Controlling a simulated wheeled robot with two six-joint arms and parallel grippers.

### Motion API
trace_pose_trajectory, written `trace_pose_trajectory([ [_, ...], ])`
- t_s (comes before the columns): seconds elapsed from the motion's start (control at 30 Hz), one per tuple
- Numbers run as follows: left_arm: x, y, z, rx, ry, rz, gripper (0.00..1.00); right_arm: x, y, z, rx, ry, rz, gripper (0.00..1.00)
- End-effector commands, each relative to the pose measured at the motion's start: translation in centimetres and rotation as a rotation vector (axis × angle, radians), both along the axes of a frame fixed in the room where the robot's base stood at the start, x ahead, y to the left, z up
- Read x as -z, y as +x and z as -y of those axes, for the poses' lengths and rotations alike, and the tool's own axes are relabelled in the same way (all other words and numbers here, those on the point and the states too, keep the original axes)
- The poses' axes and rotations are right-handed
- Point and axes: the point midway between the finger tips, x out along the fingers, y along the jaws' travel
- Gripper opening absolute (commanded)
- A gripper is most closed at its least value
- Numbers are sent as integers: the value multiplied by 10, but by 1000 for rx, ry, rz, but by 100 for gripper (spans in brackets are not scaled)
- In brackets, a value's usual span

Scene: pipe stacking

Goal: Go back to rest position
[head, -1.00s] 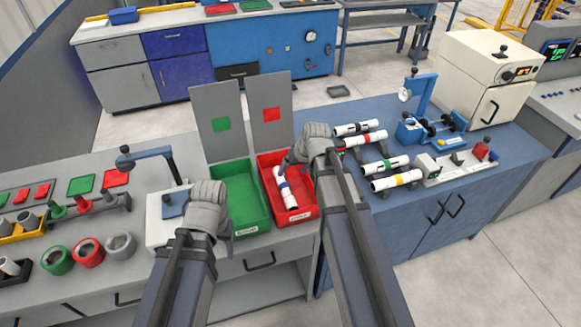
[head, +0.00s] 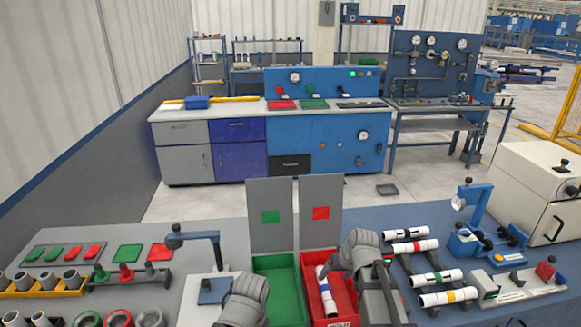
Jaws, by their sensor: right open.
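The green bin (head: 275,262) and the red bin (head: 340,312) stand side by side on the bench. A white pipe with a blue band (head: 327,290) lies lengthwise in the red bin. My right gripper (head: 343,262) is open over the right part of the red bin, close to the pipe's far end; I cannot tell whether it touches. My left gripper (head: 245,298) is at the lower edge of the view, just left of the green bin. Its fingers are hidden behind its own body. Several banded white pipes (head: 420,246) lie on the blue bench to the right.
A blue-armed stand (head: 193,237) is to the left. Metal rings (head: 152,318) and a gauge stand (head: 459,203) flank the area. Open floor lies behind the bench.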

Motion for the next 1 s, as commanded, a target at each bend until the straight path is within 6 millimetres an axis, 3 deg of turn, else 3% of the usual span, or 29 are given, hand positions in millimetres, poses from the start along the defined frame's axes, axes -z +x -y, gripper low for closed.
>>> trace_pose_trajectory([
  [0.1,0,0,0,0,0,0,63,7,-40,-46,-78,-40,-82,83],
  [0.23,0,0,0,0,0,0,63,14,-97,-92,-172,-121,-198,83],
  [0.4,0,0,0,0,0,0,63,17,-160,-125,-253,-232,-312,83],
  [0.5,0,0,0,0,0,0,63,16,-183,-132,-277,-280,-351,83],
  [0.67,0,0,0,0,0,0,63,15,-197,-136,-291,-315,-376,83],
  [1.0,0,0,0,0,0,0,63,15,-196,-136,-289,-315,-377,83],
])
